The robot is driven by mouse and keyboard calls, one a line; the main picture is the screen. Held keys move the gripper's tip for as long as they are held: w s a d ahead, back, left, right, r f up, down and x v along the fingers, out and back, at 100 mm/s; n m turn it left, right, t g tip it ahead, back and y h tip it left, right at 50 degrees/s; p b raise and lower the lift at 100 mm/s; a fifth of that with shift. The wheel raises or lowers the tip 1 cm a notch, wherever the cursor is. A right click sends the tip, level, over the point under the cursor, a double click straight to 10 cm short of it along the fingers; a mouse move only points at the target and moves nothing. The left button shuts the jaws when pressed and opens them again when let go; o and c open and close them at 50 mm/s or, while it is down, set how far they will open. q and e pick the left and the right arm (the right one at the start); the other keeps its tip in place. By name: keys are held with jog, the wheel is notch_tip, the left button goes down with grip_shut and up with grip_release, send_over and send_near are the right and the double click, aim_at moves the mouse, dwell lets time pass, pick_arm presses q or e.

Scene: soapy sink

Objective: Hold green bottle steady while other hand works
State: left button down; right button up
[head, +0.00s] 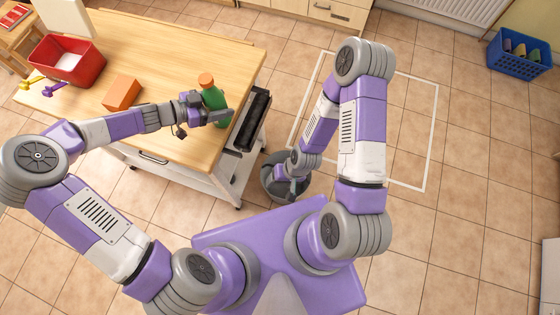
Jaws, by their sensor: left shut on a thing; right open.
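The green bottle (213,97) with an orange cap stands upright near the right edge of the wooden worktop. My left gripper (214,114) is shut on the bottle from its near side, and its fingers hide part of the lower body. My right gripper (290,188) is open, low down to the right of the worktop and well apart from the bottle. It hangs in front of a dark grey round thing, and its fingertips are hard to make out.
On the worktop (180,48) lie an orange block (122,93), a red bin (67,62), and small yellow and purple items. A black tray or rail (252,119) runs along the worktop's right side. A blue crate (519,54) stands far right. The tiled floor right is mostly clear.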

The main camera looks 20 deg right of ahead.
pick_arm(q)
jog(key=shift+r, duration=0.1)
jog(key=w+a+r+n+t+y, duration=0.4)
jog(key=w+r+n+t, duration=0.35)
jog(key=r, duration=0.35)
jog(key=s+a+f+n+t+y, duration=0.1)
jog(key=a+n+t+y, duration=0.2)
jog(key=a+n+y, duration=0.5)
jog(key=a+y, duration=0.1)
jog(key=a, duration=0.3)
jog(key=shift+s+f+t, duration=0.2)
jog(key=shift+s+t, duration=0.15)
jog(key=shift+n, duration=0.25)
